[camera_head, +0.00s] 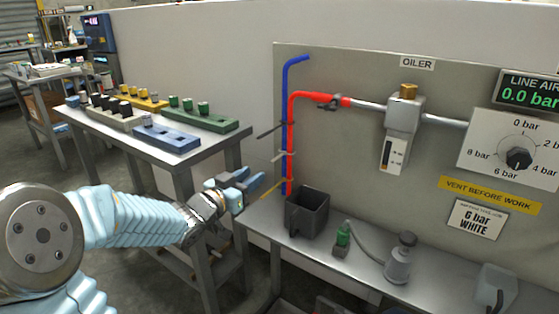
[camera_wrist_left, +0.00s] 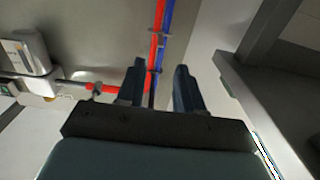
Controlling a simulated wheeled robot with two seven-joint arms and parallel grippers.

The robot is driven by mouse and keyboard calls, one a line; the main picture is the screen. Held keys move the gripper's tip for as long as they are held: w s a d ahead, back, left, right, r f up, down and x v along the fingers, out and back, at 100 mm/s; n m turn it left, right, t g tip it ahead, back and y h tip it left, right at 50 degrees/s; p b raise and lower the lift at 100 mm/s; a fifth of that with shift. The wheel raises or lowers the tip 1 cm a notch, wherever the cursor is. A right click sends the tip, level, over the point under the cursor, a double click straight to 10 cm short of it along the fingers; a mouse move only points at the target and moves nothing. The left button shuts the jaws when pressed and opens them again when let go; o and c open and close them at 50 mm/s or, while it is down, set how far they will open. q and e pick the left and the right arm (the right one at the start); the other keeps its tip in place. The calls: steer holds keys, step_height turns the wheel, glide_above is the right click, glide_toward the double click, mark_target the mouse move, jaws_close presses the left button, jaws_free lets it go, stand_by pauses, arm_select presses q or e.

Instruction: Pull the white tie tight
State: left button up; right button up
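The white tie (camera_head: 279,156) is around the upright red hose (camera_head: 289,130) and blue hose (camera_head: 284,110), its pale tail pointing left. A black tie (camera_head: 270,130) sits above it and a yellow tie (camera_head: 272,189) below it. My left gripper (camera_head: 252,182) is left of the hoses, below the white tie's tail and near the yellow tie. Its blue fingers are apart and hold nothing visible. In the left wrist view the open fingers (camera_wrist_left: 160,75) frame the hoses beyond. A small pale band there (camera_wrist_left: 156,70) may be the white tie. My right gripper is not in view.
The oiler (camera_head: 402,125) is on the panel. A table with coloured trays (camera_head: 167,139) stands left.

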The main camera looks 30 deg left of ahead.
mark_target(272, 161)
arm_select(q)
steer(key=w, duration=0.6)
steer(key=w+p, duration=0.1)
steer(key=w, duration=0.3)
steer(key=shift+d, duration=0.4)
jaws_close()
stand_by(0.7)
